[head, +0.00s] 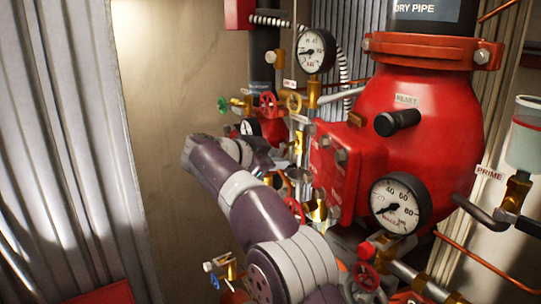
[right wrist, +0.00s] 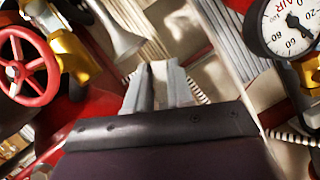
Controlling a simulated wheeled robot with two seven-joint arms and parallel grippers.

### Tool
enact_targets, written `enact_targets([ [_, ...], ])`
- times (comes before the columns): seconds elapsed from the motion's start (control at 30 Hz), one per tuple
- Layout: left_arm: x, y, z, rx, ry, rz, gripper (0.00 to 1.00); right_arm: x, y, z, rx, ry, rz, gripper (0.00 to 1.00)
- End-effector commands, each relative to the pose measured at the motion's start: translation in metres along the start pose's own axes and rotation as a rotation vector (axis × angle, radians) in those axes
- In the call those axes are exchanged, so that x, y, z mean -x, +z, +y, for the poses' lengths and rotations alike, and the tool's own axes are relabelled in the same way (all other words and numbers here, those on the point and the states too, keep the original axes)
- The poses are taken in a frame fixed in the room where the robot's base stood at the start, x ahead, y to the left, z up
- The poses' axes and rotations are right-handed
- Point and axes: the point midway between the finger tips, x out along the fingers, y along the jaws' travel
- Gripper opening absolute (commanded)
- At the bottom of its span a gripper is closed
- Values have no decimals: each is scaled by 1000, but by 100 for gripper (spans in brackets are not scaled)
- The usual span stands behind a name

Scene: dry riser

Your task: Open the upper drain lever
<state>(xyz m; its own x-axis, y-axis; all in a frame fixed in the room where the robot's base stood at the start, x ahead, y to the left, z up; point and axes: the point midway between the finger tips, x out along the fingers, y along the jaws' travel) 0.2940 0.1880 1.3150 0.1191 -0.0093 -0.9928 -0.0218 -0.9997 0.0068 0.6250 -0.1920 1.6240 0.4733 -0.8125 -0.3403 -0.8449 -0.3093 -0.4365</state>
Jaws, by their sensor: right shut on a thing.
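My right arm crosses the lower middle of the head view and bends back to the right at the wrist. Its gripper (head: 264,165) is beside the brass valves left of the red valve body, partly behind my own arm. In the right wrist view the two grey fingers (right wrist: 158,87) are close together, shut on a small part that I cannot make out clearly. The upper drain lever cannot be told apart for certain; the area at the fingertips is crowded and partly hidden. My left gripper is not in view.
The red valve body (head: 425,125) fills the right of the head view, with a pressure gauge (head: 400,204) in front. Another gauge (head: 315,51) is above the gripper. A red handwheel (right wrist: 27,66) is at the left of the wrist view. The beige wall panel (head: 165,90) is clear.

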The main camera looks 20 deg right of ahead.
Motion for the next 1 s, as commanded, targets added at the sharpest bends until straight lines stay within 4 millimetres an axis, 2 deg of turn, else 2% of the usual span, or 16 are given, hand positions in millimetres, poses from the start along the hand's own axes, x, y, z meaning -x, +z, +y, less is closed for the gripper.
enact_targets([
  [0.5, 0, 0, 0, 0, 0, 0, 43, -1, 0, 17, 343, 148, 0, 0],
  [1.0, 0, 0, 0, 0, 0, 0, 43, -1, -2, 21, 434, 185, 0, 0],
])
